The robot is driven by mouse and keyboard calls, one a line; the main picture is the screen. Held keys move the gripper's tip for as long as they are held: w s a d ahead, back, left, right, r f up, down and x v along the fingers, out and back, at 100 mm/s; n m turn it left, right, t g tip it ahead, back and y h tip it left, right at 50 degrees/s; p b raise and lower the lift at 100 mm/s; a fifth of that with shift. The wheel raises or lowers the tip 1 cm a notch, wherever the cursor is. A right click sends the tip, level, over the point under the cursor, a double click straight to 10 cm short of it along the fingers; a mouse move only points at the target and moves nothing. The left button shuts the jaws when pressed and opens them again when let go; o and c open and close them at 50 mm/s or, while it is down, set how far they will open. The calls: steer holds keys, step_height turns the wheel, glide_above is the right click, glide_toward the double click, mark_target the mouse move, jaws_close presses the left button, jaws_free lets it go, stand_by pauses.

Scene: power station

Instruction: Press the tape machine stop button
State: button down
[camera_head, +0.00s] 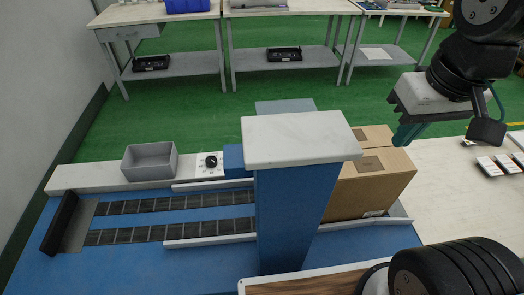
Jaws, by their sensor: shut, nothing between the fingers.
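The tape machine (200,264) is a blue bench with two black belt strips and a blue column with a white top in the middle. A small white control panel (206,172) with a round black knob or button (211,161) sits on its far ledge, left of the column. Its markings are too small to read, and I cannot tell a separate stop button. My gripper (402,138) hangs at the upper right with teal fingers, shut and empty. It is over the right side of the cardboard box, well right of the panel and apart from it.
A brown cardboard box (375,187) stands right of the column. An open grey bin (150,163) sits left of the panel. The tall column with its white top (300,137) stands between my gripper and the panel. A pale table (450,190) with small packets (490,166) is at right.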

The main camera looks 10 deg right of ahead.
steer(key=w+a+r+n+t, duration=0.1)
steer(key=w+r+n+t, duration=0.15)
steer(key=w, duration=0.65)
steer(key=w+a+f+n+g+y, duration=0.1)
steer(key=w+a+f+n+y, duration=0.15)
steer(key=w, duration=0.55)
steer(key=w+a+f+n+g+y, duration=0.2)
steer(key=w+a+f+n, duration=0.15)
steer(key=w, duration=0.45)
steer(key=w+a+f+n+y, duration=0.1)
steer(key=w+f+n, duration=0.2)
steer(key=f, duration=0.7)
steer(key=w+a+f+n+g+y, duration=0.1)
steer(key=w+f+n+y, duration=0.1)
steer(key=w+f, duration=0.6)
steer(key=w+a+f+n+y, duration=0.1)
steer(key=w+f+n, duration=0.3)
steer(key=f, duration=1)
steer(key=shift+w+a+g, duration=0.35)
steer(key=shift+w+a, duration=0.2)
steer(key=shift+w, duration=0.3)
steer(key=x, duration=0.9)
steer(key=shift+s+a+f, duration=0.1)
steer(key=shift+a+f, duration=0.05)
steer(key=shift+a, duration=0.1)
step_height(320, 180, down, 3)
steer(key=shift+a+r, duration=0.15)
steer(key=shift+r, duration=0.05)
steer(key=shift+f, duration=0.85)
